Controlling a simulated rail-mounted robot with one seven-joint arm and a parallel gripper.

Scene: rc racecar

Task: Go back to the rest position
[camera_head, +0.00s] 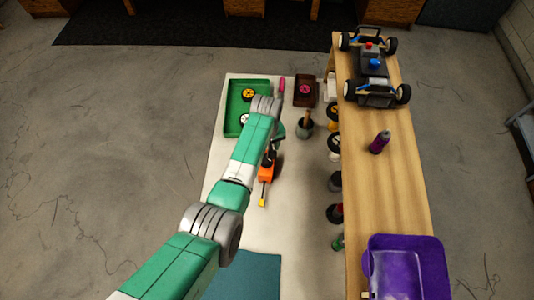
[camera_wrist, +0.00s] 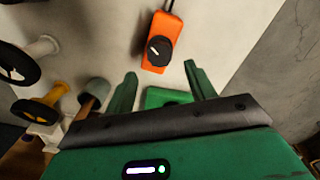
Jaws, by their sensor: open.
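My gripper (camera_wrist: 160,75) is open and empty, its two green fingers apart in the wrist view. In the head view it is mostly hidden behind my arm's last links, over the white work surface (camera_head: 225,175). An orange tool with a black round part (camera_wrist: 165,35) lies beyond the fingertips and is not held. The orange tool (camera_head: 266,172) also shows in the head view, just below my wrist.
The floor at left is clear.

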